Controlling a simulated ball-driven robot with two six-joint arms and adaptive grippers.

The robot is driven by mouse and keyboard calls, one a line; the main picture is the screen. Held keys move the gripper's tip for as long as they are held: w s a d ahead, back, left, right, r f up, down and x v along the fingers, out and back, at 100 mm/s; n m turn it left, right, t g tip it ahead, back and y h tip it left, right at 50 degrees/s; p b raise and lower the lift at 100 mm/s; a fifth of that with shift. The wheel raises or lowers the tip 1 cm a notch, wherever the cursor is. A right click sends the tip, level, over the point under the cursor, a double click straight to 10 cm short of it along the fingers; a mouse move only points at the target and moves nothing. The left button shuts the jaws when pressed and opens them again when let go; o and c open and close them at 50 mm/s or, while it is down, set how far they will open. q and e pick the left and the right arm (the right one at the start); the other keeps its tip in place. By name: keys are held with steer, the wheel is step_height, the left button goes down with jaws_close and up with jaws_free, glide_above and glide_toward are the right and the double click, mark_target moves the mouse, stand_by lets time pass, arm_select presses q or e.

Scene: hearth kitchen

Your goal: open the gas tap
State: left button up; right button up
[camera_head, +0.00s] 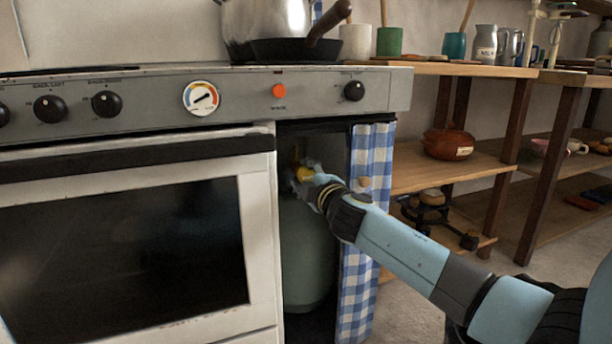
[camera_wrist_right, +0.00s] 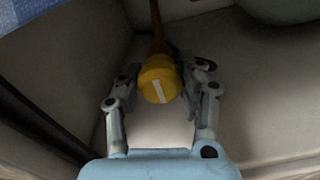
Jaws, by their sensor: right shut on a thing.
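The gas tap is a yellow knob (camera_head: 304,173) on top of the grey-green gas bottle (camera_head: 307,250), inside the open cabinet bay of the stove. In the right wrist view the yellow knob (camera_wrist_right: 159,80) has a white stripe slanted slightly off the view's vertical, and a brown hose or pipe runs up behind it. My right gripper (camera_head: 302,176) reaches into the bay from the right and is shut on the knob, with one finger on each side of it in the wrist view (camera_wrist_right: 160,88). My left gripper is not in view.
A blue-checked curtain (camera_head: 368,225) hangs at the bay's right side, beside my right arm. The stove (camera_head: 130,140) has an oven door to the left and knobs above. A pot (camera_head: 265,20) and pan (camera_head: 297,50) stand on top. Shelves (camera_head: 450,170) stand to the right.

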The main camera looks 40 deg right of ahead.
stand_by(0.3)
steer(key=o, duration=1.2)
steer(key=v, duration=1.2)
steer(key=shift+f, duration=0.1)
